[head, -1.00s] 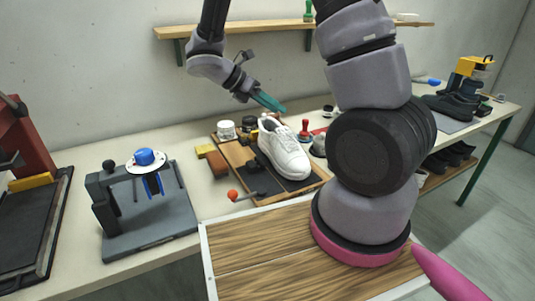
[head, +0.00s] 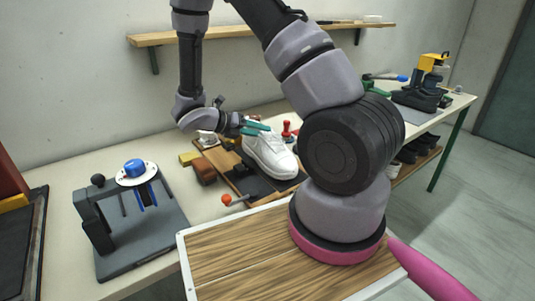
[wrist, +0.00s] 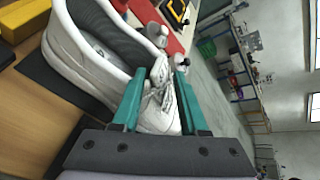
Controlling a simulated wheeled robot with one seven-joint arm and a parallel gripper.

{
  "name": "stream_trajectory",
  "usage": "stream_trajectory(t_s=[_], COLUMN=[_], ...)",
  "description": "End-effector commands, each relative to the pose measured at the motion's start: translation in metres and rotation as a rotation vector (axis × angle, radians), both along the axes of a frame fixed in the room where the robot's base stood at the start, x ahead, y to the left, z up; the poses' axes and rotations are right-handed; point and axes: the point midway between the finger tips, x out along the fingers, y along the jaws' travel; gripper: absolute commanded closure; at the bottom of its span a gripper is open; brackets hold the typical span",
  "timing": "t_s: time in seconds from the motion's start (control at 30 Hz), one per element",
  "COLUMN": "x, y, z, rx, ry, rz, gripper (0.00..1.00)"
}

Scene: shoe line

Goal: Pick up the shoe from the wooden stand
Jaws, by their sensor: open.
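A white lace-up shoe (head: 268,155) rests on the wooden stand (head: 222,160), a low board with dark pads on the table. My gripper (head: 258,127) is at the top of the shoe, its teal fingers level and reaching over the shoe's upper. In the wrist view the fingers are apart, with the shoe's laces and tongue (wrist: 158,90) showing between them. The shoe's opening (wrist: 105,45) lies left of my gripper (wrist: 160,88). I cannot tell whether either finger touches the shoe. My arm hides part of the stand's right side.
An orange-knobbed lever (head: 227,200) and a brown block (head: 204,172) sit beside the shoe. A red-handled stamp (head: 287,131) stands behind it. A grey fixture with a blue knob (head: 134,168) is at left. Dark shoes (head: 415,98) stand at far right.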

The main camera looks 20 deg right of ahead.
Motion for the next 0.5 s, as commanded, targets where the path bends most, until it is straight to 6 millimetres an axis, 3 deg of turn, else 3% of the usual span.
stream_trajectory(t_s=[0.2, 0.47, 0.5], x=[0.002, 0.003, 0.003], y=[-0.027, -0.03, -0.03], z=[-0.011, -0.013, -0.013], rx=[0.001, 0.001, 0.001], ry=[0.001, -0.002, -0.002], rz=[-0.002, 0.0, 0.0], gripper=[0.57, 0.57, 0.64])
